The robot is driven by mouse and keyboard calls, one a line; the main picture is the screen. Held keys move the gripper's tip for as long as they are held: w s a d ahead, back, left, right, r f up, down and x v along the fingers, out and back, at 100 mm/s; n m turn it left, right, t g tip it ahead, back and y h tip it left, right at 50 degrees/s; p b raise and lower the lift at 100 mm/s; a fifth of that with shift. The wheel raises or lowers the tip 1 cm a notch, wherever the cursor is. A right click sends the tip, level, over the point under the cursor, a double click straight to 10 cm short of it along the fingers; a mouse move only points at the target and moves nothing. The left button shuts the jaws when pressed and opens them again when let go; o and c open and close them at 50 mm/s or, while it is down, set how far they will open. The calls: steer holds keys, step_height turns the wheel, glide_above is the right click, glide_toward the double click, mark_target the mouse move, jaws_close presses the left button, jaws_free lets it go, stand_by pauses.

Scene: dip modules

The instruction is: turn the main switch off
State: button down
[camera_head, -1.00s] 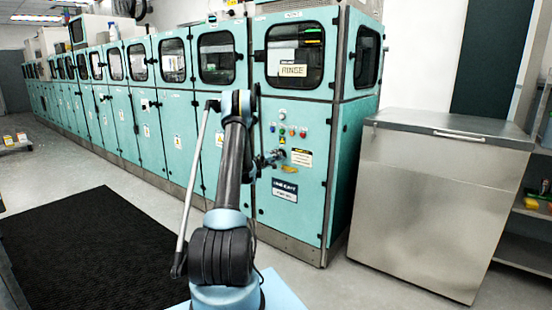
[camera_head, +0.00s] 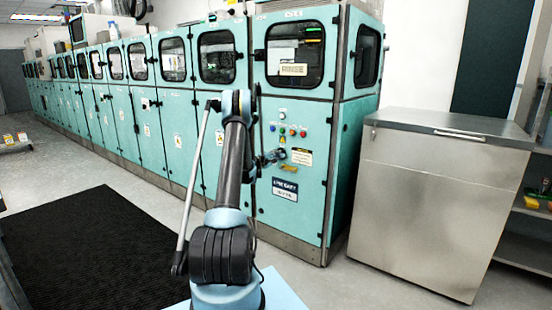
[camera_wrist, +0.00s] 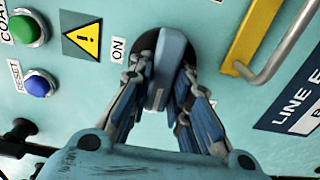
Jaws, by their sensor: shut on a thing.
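The main switch (camera_wrist: 172,46) is a dark round knob with a grey-blue handle on the teal cabinet panel. In the wrist view its handle runs roughly up and down, leaning slightly, with the ON label (camera_wrist: 118,50) to its left. The handle does not point at that label. My gripper (camera_wrist: 166,82) has one blue-padded finger on each side of the handle and is shut on it. Its fingers hide part of the knob and any label below it. In the head view my gripper (camera_head: 275,157) is at the cabinet front, and the switch is too small to read.
A green button (camera_wrist: 24,28), a blue reset button (camera_wrist: 38,84) and a yellow warning sign (camera_wrist: 82,41) are beside the switch. A yellow block with a metal handle (camera_wrist: 258,50) is on the other side. A steel cabinet (camera_head: 440,200) stands right; a black mat (camera_head: 90,250) lies left.

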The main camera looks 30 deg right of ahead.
steer(key=shift+w+a, duration=0.1)
steer(key=shift+w, duration=0.05)
steer(key=c, duration=1.5)
jaws_free()
steer(key=shift+f, duration=0.15)
steer(key=v, duration=1.2)
